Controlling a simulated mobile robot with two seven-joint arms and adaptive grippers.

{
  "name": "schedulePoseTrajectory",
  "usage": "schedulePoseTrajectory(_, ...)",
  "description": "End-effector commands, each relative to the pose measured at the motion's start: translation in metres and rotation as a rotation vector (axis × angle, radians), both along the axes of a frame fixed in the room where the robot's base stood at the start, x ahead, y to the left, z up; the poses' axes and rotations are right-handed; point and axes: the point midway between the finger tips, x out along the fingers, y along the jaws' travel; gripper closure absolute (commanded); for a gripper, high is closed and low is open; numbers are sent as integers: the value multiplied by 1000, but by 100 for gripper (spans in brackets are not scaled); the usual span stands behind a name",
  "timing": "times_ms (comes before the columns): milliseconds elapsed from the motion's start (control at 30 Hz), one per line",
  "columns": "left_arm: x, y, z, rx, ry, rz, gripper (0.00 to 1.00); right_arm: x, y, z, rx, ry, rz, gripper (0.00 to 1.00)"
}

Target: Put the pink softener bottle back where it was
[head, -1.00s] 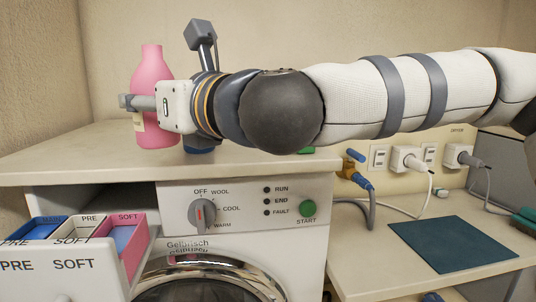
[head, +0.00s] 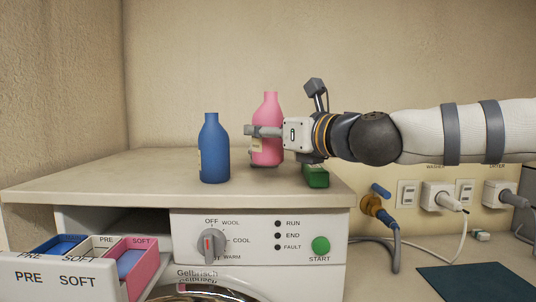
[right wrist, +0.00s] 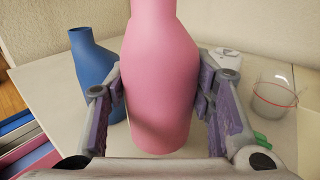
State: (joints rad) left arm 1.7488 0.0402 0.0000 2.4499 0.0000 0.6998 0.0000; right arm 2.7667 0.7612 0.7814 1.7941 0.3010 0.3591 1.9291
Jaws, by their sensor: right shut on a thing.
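The pink softener bottle (head: 268,106) is upright at the back of the washer top, to the right of the blue bottle (head: 214,150). My right gripper (head: 266,132) is shut on its body, reaching in from the right. In the right wrist view the pink bottle (right wrist: 162,75) stands between both fingers, with the blue bottle (right wrist: 92,70) to the left behind a finger. I cannot tell whether the pink bottle's base touches the washer top (head: 120,180). My left gripper is not in view.
A green object (head: 316,177) lies right of the pink bottle, below my wrist. The right wrist view shows a clear cup with a red line (right wrist: 273,97). The detergent drawer (head: 140,262) is pulled out at front left. The washer top's left side is clear.

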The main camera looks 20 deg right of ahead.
Motion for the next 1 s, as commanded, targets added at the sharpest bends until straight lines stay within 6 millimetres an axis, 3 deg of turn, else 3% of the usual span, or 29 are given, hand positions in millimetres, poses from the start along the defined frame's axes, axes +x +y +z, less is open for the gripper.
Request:
schedulePoseTrajectory(67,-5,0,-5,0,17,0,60,9,-4,-13,1,3,-1,85)
schedulePoseTrajectory(200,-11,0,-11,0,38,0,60,8,-4,-36,0,0,1,85)
schedulePoseTrajectory(633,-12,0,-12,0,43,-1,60,6,-4,-41,1,-7,-1,85)
schedulePoseTrajectory(667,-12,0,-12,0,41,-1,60,6,-4,-40,0,-8,-1,45)
schedulePoseTrajectory(700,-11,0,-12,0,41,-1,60,6,-4,-39,0,-8,0,36)
schedulePoseTrajectory(733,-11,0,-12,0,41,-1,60,6,-4,-39,0,-9,0,31)
schedulePoseTrajectory(1000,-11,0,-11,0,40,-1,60,5,-4,-38,0,-9,0,31)
